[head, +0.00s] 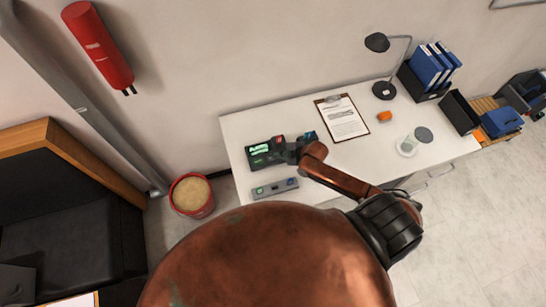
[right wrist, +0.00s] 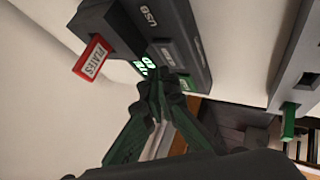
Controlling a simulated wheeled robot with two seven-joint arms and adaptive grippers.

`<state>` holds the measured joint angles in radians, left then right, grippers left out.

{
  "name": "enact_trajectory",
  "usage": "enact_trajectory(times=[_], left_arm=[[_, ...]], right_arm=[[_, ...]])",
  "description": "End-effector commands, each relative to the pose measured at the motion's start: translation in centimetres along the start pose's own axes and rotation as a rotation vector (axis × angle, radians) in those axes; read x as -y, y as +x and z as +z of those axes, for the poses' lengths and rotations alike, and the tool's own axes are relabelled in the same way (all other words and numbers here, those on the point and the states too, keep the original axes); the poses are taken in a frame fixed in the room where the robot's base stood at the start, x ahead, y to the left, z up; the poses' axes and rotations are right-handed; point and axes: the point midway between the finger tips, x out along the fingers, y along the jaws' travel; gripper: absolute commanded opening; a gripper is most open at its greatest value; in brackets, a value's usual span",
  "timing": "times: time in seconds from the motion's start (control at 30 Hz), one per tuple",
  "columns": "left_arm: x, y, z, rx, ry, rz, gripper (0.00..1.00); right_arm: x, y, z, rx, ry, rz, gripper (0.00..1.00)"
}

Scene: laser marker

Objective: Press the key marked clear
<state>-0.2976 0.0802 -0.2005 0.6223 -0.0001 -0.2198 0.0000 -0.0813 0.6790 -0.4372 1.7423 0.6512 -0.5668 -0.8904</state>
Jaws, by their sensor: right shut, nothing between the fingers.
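The dark marker unit (head: 256,161) with a lit green screen stands on the white desk. It fills the upper middle of the right wrist view (right wrist: 182,38), with "USB" lettering on its side. No key marked clear can be read; my fingers hide part of the screen face. My right gripper (head: 292,153) is at the unit's right end in the head view. In the right wrist view its fingertips (right wrist: 160,76) are together, empty, in front of the screen face; whether they touch it I cannot tell. My left gripper is not in view.
A grey button box (head: 275,188) lies in front of the unit. A clipboard (head: 342,118), lamp (head: 384,90), orange item (head: 384,117) and glass (head: 408,146) stand farther right. A sand bucket (head: 192,196) is on the floor.

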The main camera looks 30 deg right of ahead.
Motion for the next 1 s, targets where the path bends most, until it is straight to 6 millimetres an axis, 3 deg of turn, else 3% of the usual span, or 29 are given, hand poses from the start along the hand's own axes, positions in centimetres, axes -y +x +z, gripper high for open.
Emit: enact_trajectory(times=[1.0], left_arm=[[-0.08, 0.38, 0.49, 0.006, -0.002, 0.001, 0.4]], right_arm=[[0.45, 0.58, 0.44, 0.0, 0.0, 0.0, 0.0]])
